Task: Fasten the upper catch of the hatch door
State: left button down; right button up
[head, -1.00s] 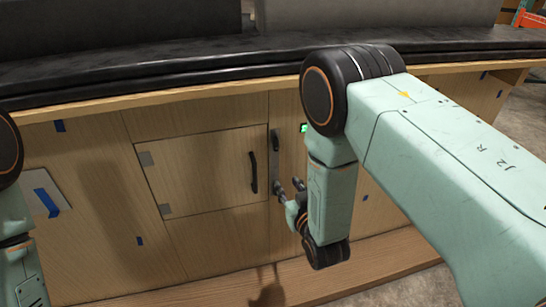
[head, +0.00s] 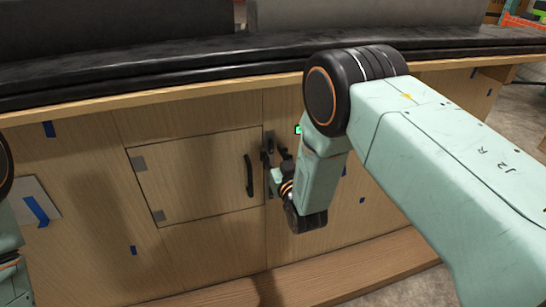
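The hatch door (head: 200,182) is a square wooden panel in the console front. It looks flush with the panel around it. It has a black vertical handle (head: 249,176) near its right edge and grey hinges on its left. The upper catch (head: 268,140) is a dark upright piece beside the door's upper right edge. My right gripper (head: 275,156) is at the catch, at or just below it. Its small dark fingers overlap the catch, so contact and finger gap are unclear. The area below the catch is partly hidden by my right wrist. My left gripper is outside the view.
A black padded edge (head: 180,75) runs along the console top above the door. A wooden ledge (head: 330,275) runs along the bottom. Blue tape marks the panels. The space before the door's left part is clear.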

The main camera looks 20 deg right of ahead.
jog(key=shift+r, duration=0.1)
jog(key=shift+c, duration=0.4)
grip_shut()
